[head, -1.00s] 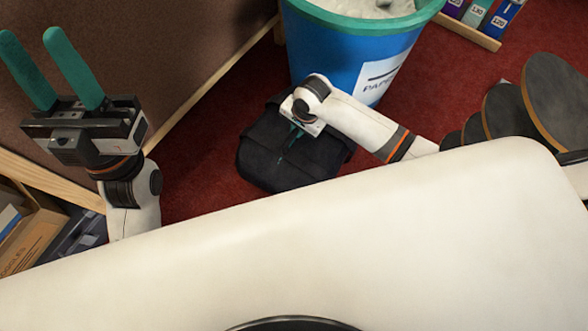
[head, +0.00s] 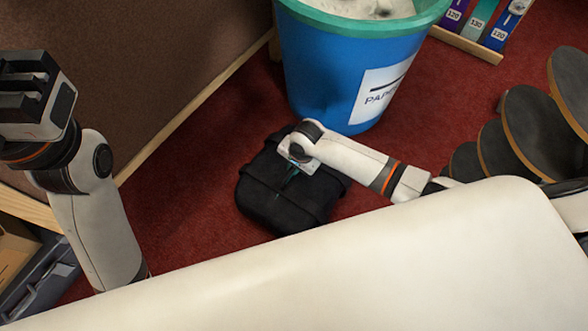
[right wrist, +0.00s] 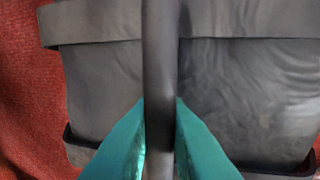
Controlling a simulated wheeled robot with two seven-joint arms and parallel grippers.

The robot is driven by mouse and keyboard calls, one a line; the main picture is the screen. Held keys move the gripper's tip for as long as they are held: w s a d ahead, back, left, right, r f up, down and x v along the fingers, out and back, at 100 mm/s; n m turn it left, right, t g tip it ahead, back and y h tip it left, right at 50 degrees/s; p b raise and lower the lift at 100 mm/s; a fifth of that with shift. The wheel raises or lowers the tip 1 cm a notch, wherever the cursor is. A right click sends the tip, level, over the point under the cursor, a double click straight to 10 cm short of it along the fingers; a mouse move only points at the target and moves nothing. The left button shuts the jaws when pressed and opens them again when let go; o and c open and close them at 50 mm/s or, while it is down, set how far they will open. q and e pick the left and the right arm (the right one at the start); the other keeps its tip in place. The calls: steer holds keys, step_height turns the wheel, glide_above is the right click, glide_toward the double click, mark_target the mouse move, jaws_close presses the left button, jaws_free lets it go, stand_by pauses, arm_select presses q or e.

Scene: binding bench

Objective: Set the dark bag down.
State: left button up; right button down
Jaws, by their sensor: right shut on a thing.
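The dark bag (head: 287,200) shows in the middle of the head view, over the red carpet in front of the blue bin. My right gripper (head: 291,177) is above it, its teal fingers partly hidden by the wrist. In the right wrist view, the teal fingers (right wrist: 161,115) are shut on the bag's dark handle (right wrist: 159,50), with the bag's grey-looking top (right wrist: 240,85) behind. I cannot tell if the bag's underside touches the carpet.
The blue bin (head: 325,75) with a green rim stands just behind the bag. A brown panel (head: 130,75) borders the carpet (head: 190,210) at left. Numbered boxes in a wooden rack (head: 470,45) are at upper right, and dark round discs (head: 540,130) at right. Carpet is clear left of the bag.

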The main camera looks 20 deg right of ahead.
steer(key=shift+w, duration=0.1)
steer(key=shift+f, duration=0.15)
steer(key=c, duration=1.4)
jaws_free()
